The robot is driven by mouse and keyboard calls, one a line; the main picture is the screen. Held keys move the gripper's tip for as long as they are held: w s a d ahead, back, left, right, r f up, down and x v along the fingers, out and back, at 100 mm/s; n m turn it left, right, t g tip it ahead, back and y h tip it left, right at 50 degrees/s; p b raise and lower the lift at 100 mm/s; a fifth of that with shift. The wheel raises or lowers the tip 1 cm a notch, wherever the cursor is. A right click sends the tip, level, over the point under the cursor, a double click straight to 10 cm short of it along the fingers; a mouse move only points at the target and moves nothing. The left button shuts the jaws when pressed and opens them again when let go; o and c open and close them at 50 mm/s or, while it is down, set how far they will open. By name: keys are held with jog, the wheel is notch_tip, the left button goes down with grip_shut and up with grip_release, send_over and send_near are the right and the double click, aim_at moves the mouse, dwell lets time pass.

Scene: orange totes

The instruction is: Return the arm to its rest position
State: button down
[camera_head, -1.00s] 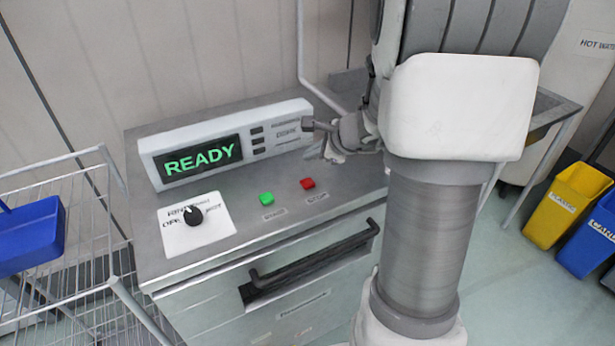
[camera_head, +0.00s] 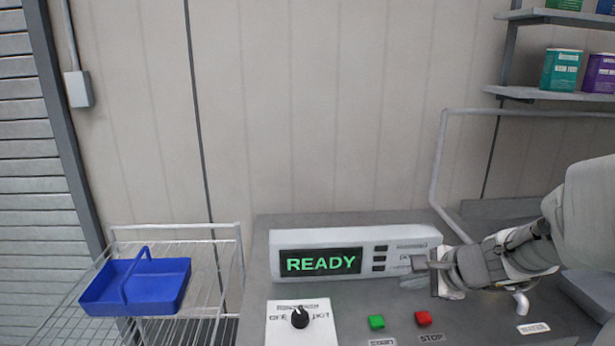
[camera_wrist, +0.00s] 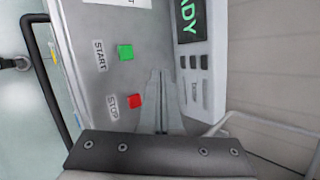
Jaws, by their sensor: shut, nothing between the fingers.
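My gripper (camera_head: 420,267) reaches in from the right in the head view, over the steel machine top (camera_head: 470,315) and by the right end of the display box (camera_head: 355,235). Its two fingers lie together in the wrist view (camera_wrist: 157,78), with nothing between them. In the wrist view the red STOP button (camera_wrist: 134,101) and green START button (camera_wrist: 126,52) are left of the fingers. In the head view, the red button (camera_head: 423,318) lies below the gripper, apart from it. My arm is bent at the right edge.
The display (camera_head: 320,262) reads READY in green. A black knob (camera_head: 299,317) sits on a white plate. A wire rack (camera_head: 215,265) with a blue basket (camera_head: 135,280) stands left. A grey pipe (camera_head: 437,170) and shelves with tins (camera_head: 560,70) are at the right.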

jog(key=s+a+r+n+g, duration=0.1)
jog(key=s+a+r+n, duration=0.3)
jog(key=s+a+n, duration=0.15)
jog(key=s+a+r+n+h+p, duration=0.1)
jog(key=s+r+n, duration=0.1)
jog(key=s+n, duration=0.4)
jog(key=s+a+r+n+g+h+p, duration=0.1)
jog(key=s+r+n+h, duration=0.1)
jog(key=s+n, duration=0.5)
jog(key=shift+s+r+g+h+p, duration=0.3)
jog(key=shift+s+r, duration=0.15)
jog(key=shift+s, duration=0.75)
jog(key=c, duration=1.5)
grip_release()
jog(key=shift+c, duration=0.2)
